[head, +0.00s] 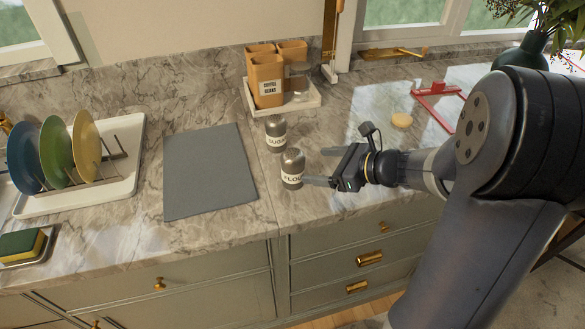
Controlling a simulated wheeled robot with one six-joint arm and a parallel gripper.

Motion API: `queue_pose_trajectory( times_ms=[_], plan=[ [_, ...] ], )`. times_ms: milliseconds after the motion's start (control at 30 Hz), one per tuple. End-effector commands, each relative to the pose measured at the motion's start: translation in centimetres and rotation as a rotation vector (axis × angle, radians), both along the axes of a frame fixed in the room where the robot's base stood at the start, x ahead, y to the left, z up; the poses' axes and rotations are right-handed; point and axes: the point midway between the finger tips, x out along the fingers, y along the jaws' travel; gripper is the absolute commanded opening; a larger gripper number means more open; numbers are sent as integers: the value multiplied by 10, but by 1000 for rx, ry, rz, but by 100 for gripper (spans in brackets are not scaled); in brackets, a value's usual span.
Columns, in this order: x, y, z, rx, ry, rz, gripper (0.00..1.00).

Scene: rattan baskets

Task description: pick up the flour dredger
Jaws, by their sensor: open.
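The flour dredger (292,170) is a small jar with a dark metal top and a label reading "FLOU…". It stands upright on the marble counter near its front edge. My gripper (318,167) is open and comes in from the right, with its fingertips close to the dredger's right side. I cannot tell whether a finger touches it or overlaps it in depth. A similar sugar dredger (276,134) stands upright just behind the flour dredger, slightly to the left.
A grey mat (209,172) lies left of the dredgers. A tray (309,103) with canisters stands behind them. A dish rack (118,178) with plates and a sponge (20,245) are at far left. A red stand (437,89) and yellowish disc (402,120) are behind my arm.

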Motion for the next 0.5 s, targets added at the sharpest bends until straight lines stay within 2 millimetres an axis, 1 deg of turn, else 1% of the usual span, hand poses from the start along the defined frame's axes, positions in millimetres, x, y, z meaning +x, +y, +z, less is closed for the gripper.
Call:
queue_pose_trajectory(
  times_ms=[67, 133, 400, 500],
  plan=[
    [8, -2, -5, 33, 17, -28, 79],
    [12, 2, -6, 46, 24, -38, 79],
    [31, 34, -20, 44, 24, -36, 79],
    [35, 40, -24, 43, 23, -37, 79]
  ],
)
